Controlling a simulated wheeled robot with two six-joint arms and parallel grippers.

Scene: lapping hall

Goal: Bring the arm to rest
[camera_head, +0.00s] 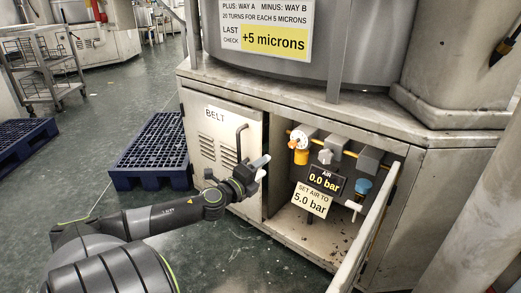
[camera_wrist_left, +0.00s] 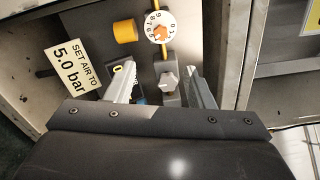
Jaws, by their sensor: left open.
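My left arm reaches in from the lower left of the head view. Its gripper (camera_head: 260,166) is open, in front of the open cabinet (camera_head: 285,238), close to the BELT door's handle (camera_head: 239,142). My right gripper is not in view.
The cabinet holds a numbered dial (camera_head: 302,137), a display reading 0.0 bar (camera_head: 326,181) and a 5.0 bar sign (camera_head: 312,199). Its open door (camera_head: 366,235) juts out at right. A blue pallet (camera_head: 150,149) and a trolley (camera_head: 40,70) stand left; floor between is clear.

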